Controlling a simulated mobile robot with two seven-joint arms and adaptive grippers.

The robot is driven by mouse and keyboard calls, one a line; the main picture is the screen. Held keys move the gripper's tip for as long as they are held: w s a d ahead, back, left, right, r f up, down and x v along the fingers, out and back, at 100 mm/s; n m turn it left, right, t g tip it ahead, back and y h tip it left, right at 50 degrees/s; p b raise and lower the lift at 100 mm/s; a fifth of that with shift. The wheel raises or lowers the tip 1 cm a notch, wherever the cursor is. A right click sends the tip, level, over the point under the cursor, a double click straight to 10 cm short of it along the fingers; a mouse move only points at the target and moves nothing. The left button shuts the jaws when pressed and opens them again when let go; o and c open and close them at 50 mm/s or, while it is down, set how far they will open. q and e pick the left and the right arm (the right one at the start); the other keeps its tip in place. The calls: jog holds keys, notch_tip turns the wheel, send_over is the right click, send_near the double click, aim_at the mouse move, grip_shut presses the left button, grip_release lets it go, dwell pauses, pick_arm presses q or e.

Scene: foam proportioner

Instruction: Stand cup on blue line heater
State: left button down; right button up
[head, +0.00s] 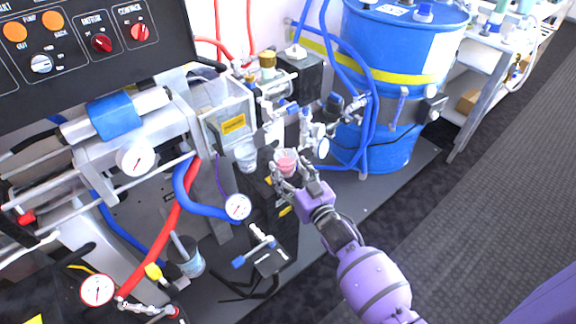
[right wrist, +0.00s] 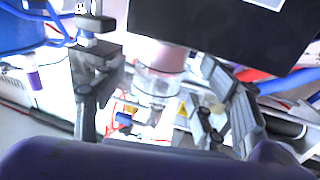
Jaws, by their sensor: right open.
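A small clear cup with pink contents (head: 286,161) is upright at the middle of the head view. It also shows in the right wrist view (right wrist: 160,78), its pink end against a black block (right wrist: 225,30). My right gripper (head: 286,175) is open, with its fingers on either side of the cup; I cannot tell whether they touch it. My left gripper is not in view.
Blue hoses (head: 196,205), a red hose (head: 183,218) and a gauge (head: 238,207) crowd the left and front of the cups. A blue drum (head: 405,50) stands behind on the right. Open dark floor (head: 470,220) lies to the right.

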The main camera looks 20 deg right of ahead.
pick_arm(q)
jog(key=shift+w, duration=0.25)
pick_arm(e)
jog(key=s+f+g+h, duration=0.1)
jog(key=s+f+g, duration=0.2)
jog(key=s, duration=1.3)
jog(key=s+f+g+h, duration=0.1)
jog(key=s+f+g, duration=0.3)
jog(key=s, duration=1.2)
jog(key=s+f+m+g, duration=0.1)
jog(key=s+f+g, duration=0.2)
jog(key=s+f, duration=0.6)
jog(key=s, duration=0.7)
jog(key=shift+d+f+g+h, duration=0.2)
jog(key=shift+f+g+h, duration=0.1)
jog(key=shift+h, duration=0.1)
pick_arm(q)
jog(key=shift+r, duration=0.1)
pick_arm(e)
jog(key=shift+r, duration=0.1)
